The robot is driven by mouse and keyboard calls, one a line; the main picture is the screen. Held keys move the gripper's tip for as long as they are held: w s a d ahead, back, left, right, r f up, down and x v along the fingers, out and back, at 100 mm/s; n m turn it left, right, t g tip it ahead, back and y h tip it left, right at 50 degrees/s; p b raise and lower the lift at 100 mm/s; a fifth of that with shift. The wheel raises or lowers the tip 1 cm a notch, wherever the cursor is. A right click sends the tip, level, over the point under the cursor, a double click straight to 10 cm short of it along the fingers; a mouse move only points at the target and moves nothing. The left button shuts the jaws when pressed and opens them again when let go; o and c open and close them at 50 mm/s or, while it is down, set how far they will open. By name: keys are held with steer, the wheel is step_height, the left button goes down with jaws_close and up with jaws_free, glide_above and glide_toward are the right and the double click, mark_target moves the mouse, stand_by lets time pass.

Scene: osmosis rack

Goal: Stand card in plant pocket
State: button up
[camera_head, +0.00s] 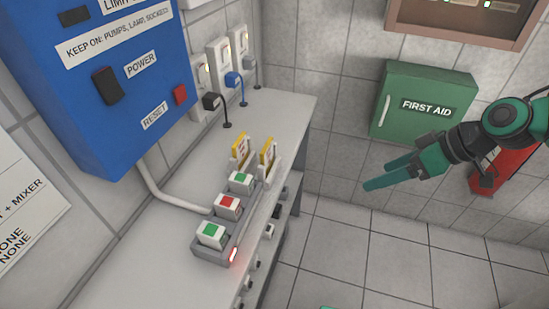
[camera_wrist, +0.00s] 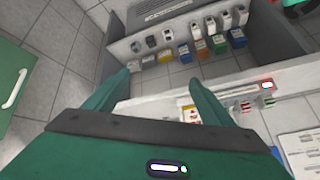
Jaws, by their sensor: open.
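Two yellow-edged white cards stand upright side by side in small pale holders on the counter in the head view, a left card (camera_head: 241,147) and a right card (camera_head: 267,151). No label readable there tells me which holder is the plant pocket. My gripper (camera_head: 366,177) is in the air to the right of the counter, well apart from the cards, with nothing between its fingers. In the wrist view my gripper (camera_wrist: 158,77) is open, and a yellow-and-white card (camera_wrist: 187,113) shows partly hidden behind the right finger.
The counter (camera_head: 285,108) carries a grey block with green and red switches (camera_head: 228,205) and a red light. A blue control box (camera_head: 105,75) hangs above. Plugs and sockets line the wall. A green first aid box (camera_head: 425,100) is behind my gripper. Coloured items (camera_wrist: 200,45) line a lower shelf.

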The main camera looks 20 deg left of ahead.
steer(key=a+r+n+y, duration=0.1)
steer(key=a+n+y, duration=0.2)
steer(key=a, duration=0.7)
steer(key=n+g+y, duration=0.1)
steer(key=n+y, duration=0.2)
steer(key=y, duration=0.1)
glide_toward(269, 148)
steer(key=shift+x, duration=5.35)
steer(key=c, duration=1.2)
steer(key=shift+c, duration=0.2)
